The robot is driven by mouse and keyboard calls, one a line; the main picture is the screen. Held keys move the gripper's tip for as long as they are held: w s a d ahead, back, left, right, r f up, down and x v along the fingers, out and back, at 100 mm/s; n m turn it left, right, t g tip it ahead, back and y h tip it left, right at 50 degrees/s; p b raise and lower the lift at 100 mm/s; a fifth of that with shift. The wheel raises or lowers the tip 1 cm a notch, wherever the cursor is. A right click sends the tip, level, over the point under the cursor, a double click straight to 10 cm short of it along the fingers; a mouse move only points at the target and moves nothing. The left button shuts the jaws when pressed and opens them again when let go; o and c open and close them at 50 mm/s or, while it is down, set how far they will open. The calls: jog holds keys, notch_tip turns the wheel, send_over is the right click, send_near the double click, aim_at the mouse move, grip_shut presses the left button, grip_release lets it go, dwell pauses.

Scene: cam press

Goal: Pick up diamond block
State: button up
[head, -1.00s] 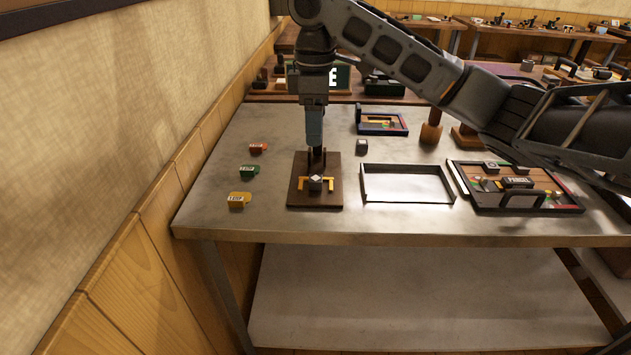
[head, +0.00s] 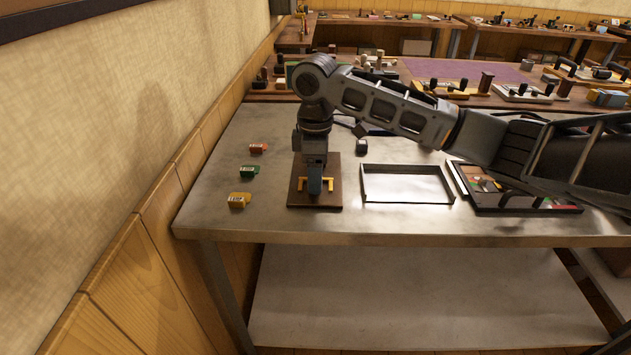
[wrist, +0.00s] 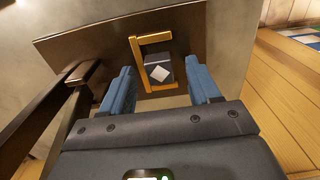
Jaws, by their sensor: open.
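The diamond block, a small dark block with a white diamond on its top, shows in the wrist view (wrist: 159,71). It sits inside a yellow bracket (wrist: 137,50) on a brown board (wrist: 90,42). My gripper (wrist: 162,84) is open, with one blue finger on each side of the block, and the fingers look apart from it. In the head view my gripper (head: 314,190) is down over the brown board (head: 330,170) and hides the block. The yellow bracket (head: 329,185) shows on both sides of the gripper.
Red (head: 258,148), green (head: 249,171) and yellow (head: 239,200) tagged pieces lie left. An empty tray (head: 408,184) is right of the board. Another dark block (head: 362,147) stands behind.

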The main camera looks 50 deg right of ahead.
jog(key=shift+f, duration=0.15)
grip_shut()
dwell(0.5)
